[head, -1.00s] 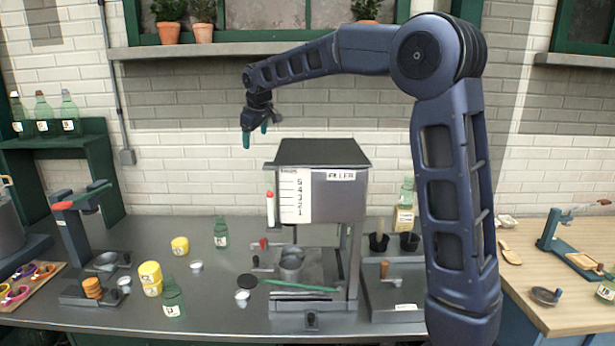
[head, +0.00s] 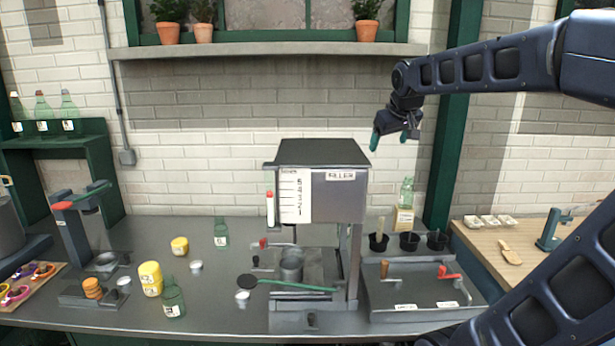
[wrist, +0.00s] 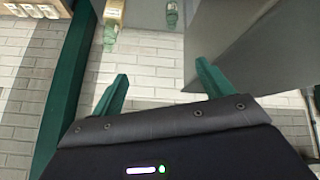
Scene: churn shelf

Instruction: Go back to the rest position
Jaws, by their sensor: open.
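My gripper (head: 390,138) is in the head view, up in the air to the right of and a little above the grey filler box (head: 345,190). It points downward and its green fingertips are apart, with nothing between them. In the wrist view the two green fingers (wrist: 160,88) also stand apart and empty. The wall and a large grey surface show behind them. My arm reaches in from the right side of the head view.
The counter (head: 215,290) below holds yellow tubs (head: 150,278), green bottles (head: 172,297), a filler stand and a grey tray (head: 400,285). Black cups (head: 410,241) stand at the back right. A window shelf (head: 270,50) with potted plants runs above. A green post (head: 455,140) is right of my gripper.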

